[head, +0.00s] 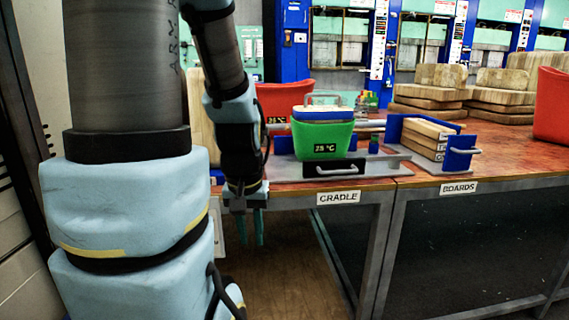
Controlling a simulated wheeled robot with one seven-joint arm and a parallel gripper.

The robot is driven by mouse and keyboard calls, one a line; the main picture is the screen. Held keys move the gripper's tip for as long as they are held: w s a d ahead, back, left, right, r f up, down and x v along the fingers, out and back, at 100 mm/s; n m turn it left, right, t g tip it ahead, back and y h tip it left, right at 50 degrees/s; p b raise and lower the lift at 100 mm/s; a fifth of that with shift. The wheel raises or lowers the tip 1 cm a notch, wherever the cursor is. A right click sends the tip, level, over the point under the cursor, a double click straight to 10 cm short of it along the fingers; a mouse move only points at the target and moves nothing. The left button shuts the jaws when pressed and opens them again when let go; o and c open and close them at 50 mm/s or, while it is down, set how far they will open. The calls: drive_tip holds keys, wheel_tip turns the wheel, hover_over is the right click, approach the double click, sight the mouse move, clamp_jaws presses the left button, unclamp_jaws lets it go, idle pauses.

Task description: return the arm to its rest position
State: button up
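My arm comes down the left side of the head view, with thick grey and pale blue links in front. My gripper (251,228) points downward in front of the table's near edge, left of the CRADLE label. Its two teal fingers stand apart with a gap between them, and nothing shows in the gap. The floor shows below the fingertips.
The table (478,150) has a green container (323,139) reading 25 °C at the cradle, close right of my wrist. Boards (427,133) sit in a blue-ended holder (459,154). Red bins (284,98) and wood stacks (502,90) stand behind. Presses line the back.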

wheel_tip(320, 180, up, 16)
drive_tip(key=p, duration=1.4)
drive_tip(key=shift+f, duration=0.15)
